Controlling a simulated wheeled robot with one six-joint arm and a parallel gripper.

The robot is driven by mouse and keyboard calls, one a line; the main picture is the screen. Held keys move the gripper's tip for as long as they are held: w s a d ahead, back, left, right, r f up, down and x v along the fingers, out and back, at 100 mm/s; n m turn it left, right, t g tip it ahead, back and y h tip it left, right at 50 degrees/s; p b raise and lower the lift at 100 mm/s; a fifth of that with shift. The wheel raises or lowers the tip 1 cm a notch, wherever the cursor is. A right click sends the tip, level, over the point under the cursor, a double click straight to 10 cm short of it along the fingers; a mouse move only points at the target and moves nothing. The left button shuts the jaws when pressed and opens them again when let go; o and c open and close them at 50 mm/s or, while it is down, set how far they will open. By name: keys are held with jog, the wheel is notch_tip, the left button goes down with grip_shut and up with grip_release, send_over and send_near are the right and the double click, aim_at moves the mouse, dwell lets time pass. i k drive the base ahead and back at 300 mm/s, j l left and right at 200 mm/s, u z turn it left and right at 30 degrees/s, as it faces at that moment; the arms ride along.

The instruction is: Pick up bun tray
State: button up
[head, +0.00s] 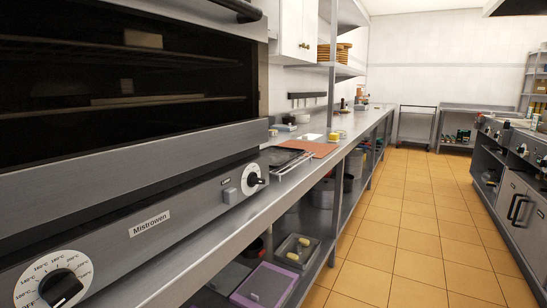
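I cannot tell for sure which thing is the bun tray. A dark flat tray (279,157) lies on the steel counter just right of the oven, with a pale metal rack or handle (294,165) over its near right corner. On the lower shelf below, a small grey tray (288,256) holds a few yellow, bun-like pieces (304,241). My gripper is not in view.
A large oven (150,215) fills the left side. An orange-brown board (308,149) lies on the counter (340,128) beyond the dark tray. A purple-edged box (265,286) sits on the lower shelf. The tiled aisle (400,220) is clear, with cooking units (515,185) along its right.

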aim_at(279, 156)
jog(key=i+l+u, duration=0.15)
jog(key=i+l, duration=0.9)
jog(key=i+l+u, duration=0.2)
jog(key=i+l, duration=0.95)
jog(key=l, duration=0.1)
